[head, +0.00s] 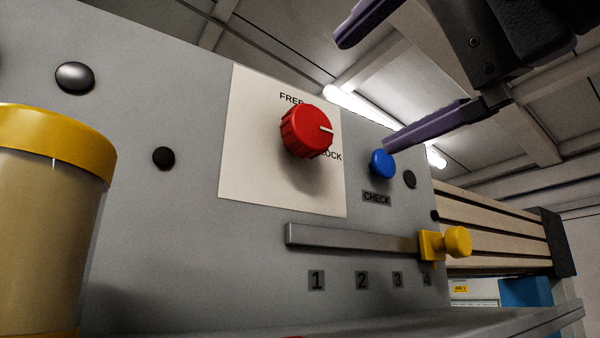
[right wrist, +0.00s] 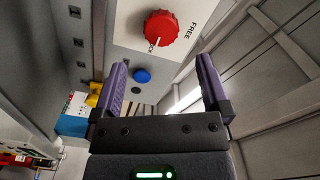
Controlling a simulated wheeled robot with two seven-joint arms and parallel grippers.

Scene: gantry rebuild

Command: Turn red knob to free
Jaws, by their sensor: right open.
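The red knob (head: 306,131) sits on a white plate (head: 250,180) on the grey panel. The plate reads FREE above the knob and LOCK to its lower right. The knob's white line points right, toward the LOCK side. My right gripper (head: 362,88) is open and empty, up and to the right of the knob, with its purple fingers apart. In the right wrist view the knob (right wrist: 161,28) shows beyond the open fingers (right wrist: 160,85), not between them, and no finger touches it. My left gripper is not in view.
A blue CHECK button (head: 382,163) is right of the knob, close to my lower finger in the picture. Below is a slot with a yellow slider knob (head: 457,241) at its right end, near number 4. A yellow-capped cylinder (head: 48,210) stands at left.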

